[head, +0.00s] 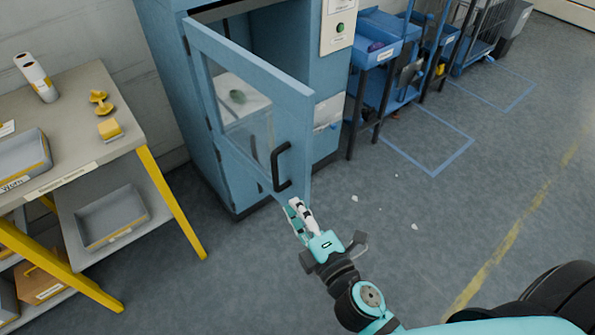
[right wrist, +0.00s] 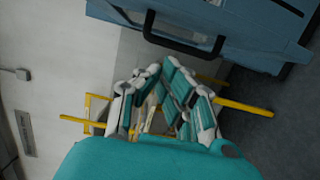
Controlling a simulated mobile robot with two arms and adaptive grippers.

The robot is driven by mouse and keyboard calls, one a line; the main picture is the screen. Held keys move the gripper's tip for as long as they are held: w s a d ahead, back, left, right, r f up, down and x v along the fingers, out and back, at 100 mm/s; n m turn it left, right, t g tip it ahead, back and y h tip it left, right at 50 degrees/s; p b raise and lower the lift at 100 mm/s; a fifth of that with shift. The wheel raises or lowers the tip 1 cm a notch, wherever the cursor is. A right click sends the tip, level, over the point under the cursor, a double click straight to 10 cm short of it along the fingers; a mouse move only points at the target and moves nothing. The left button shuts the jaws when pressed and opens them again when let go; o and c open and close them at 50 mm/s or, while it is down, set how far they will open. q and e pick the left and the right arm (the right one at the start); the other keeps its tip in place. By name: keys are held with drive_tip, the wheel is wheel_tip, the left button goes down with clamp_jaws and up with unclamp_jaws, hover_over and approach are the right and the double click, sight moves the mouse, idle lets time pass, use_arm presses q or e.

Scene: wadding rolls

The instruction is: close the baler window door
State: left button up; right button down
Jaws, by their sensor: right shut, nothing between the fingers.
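The baler's blue window door (head: 293,90) stands open in the head view, swung out toward me from the blue baler cabinet (head: 172,95). Its black handle (head: 279,167) is on the outer edge of the door. My right gripper (head: 296,206) is shut and empty, just below the handle and apart from it. In the right wrist view the black handle (right wrist: 183,38) and the door (right wrist: 215,25) show at the top, beyond the shut fingers (right wrist: 165,75). Through the window, a pale surface with a small greenish thing shows. My left gripper is not in view.
A workbench (head: 95,95) with yellow legs stands at the left, with grey trays (head: 112,215) and yellow items on it. A control panel with a green button (head: 340,28) is on the cabinet. Blue carts (head: 385,55) stand at the back right. The floor at right has small white scraps.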

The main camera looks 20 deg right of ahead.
sight(298, 177)
drive_tip(key=shift+w+d+p, duration=0.4)
drive_tip(key=shift+w+p, duration=0.05)
drive_tip(key=shift+w, duration=0.95)
drive_tip(key=shift+w+d+p, duration=0.45)
drive_tip(key=shift+w+p, duration=0.05)
drive_tip(key=shift+w, duration=0.85)
drive_tip(key=shift+w+d+p, duration=0.4)
drive_tip(key=shift+w+p, duration=0.05)
drive_tip(key=shift+w, duration=0.95)
drive_tip(key=shift+d, duration=0.1)
